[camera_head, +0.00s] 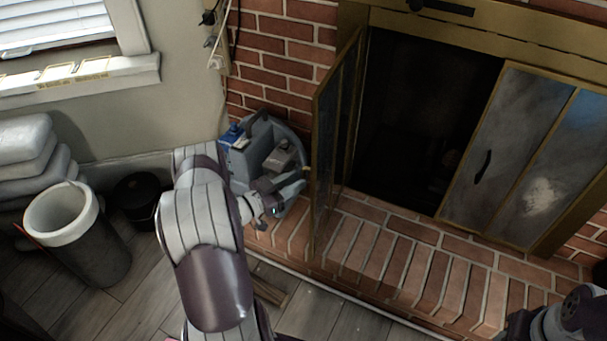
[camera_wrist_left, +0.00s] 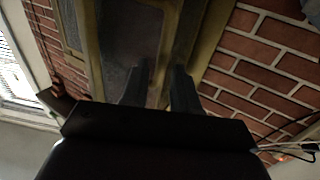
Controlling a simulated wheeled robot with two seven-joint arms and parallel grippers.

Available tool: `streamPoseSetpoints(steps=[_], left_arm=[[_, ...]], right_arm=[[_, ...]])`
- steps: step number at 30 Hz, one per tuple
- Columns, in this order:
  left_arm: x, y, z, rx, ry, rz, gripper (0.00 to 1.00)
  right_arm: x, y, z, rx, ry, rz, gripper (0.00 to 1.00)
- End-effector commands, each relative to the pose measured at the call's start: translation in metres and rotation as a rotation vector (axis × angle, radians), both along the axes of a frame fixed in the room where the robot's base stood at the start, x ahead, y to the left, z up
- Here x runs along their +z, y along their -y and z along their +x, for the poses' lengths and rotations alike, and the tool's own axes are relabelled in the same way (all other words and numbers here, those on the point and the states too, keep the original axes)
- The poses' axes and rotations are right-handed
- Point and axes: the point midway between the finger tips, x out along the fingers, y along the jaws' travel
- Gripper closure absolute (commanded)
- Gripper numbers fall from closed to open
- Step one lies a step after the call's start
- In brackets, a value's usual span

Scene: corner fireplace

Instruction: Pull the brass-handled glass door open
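The left glass door (camera_head: 335,140) of the fireplace has a brass-coloured frame and stands swung out from the opening over the brick hearth. Its handle cannot be made out in the head view. My left gripper (camera_head: 291,185) is beside the door's outer face, close to its free side; I cannot tell whether it touches. In the left wrist view its two dark fingers (camera_wrist_left: 160,88) are apart, with the door's frame and glass (camera_wrist_left: 132,40) beyond them. I see nothing clearly held. Part of my right arm shows at the bottom right corner; its fingers are not clear.
The right glass panels (camera_head: 510,150) stay across the opening, with a dark handle (camera_head: 483,165). A grey-blue appliance (camera_head: 258,140) stands behind my left gripper against the brick wall. A bin (camera_head: 75,235) and black bucket (camera_head: 137,200) stand left. The brick hearth (camera_head: 400,265) is clear.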

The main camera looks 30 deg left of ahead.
Motion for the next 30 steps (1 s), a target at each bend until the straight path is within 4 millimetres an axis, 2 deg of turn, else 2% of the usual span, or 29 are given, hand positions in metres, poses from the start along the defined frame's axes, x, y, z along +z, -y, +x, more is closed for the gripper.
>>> streamPoseSetpoints(steps=[6, 12, 30], left_arm=[[0.002, -0.02, -0.049, 0.005, 0.0, -0.001, 0.71], [0.001, -0.03, -0.074, 0.001, 0.001, 0.001, 0.71], [-0.001, -0.031, -0.077, -0.001, -0.005, 0.006, 0.71]], right_arm=[[0.012, 0.0, 0.0, 0.0, 0.0, 0.0, 0.57], [0.015, 0.0, 0.0, 0.0, 0.0, 0.0, 0.57], [0.015, 0.0, 0.0, 0.0, 0.0, 0.0, 0.57]])
